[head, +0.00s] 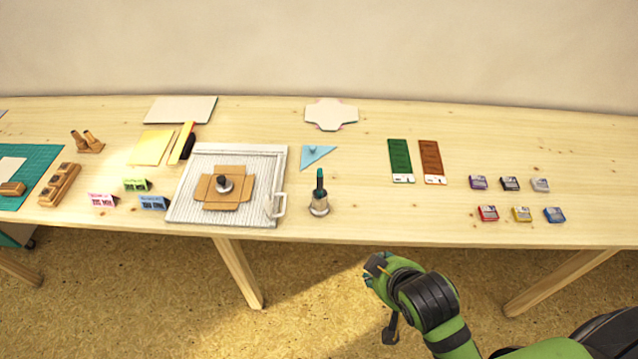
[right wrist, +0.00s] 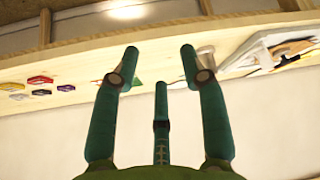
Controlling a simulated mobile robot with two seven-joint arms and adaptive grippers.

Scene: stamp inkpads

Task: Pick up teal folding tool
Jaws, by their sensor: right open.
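A dark teal tool (head: 320,180) stands upright in a small silver cup (head: 319,206), near the table's front edge and right of the grey press board. It looks like the teal folding tool. My right gripper (head: 376,267) is in front of the table edge, right of and nearer than the cup, apart from it. In the right wrist view its green fingers (right wrist: 160,55) are spread with nothing between them. A silvery shape beside the right finger there may be the cup; I cannot tell. My left gripper is in no view.
The press board (head: 178,207) holds a cardboard piece (head: 241,208). A light blue triangle (head: 318,154) lies behind the cup. Green (head: 400,158) and brown (head: 431,160) strips lie to the right, then several inkpads (head: 521,214). Bare table lies between cup and strips.

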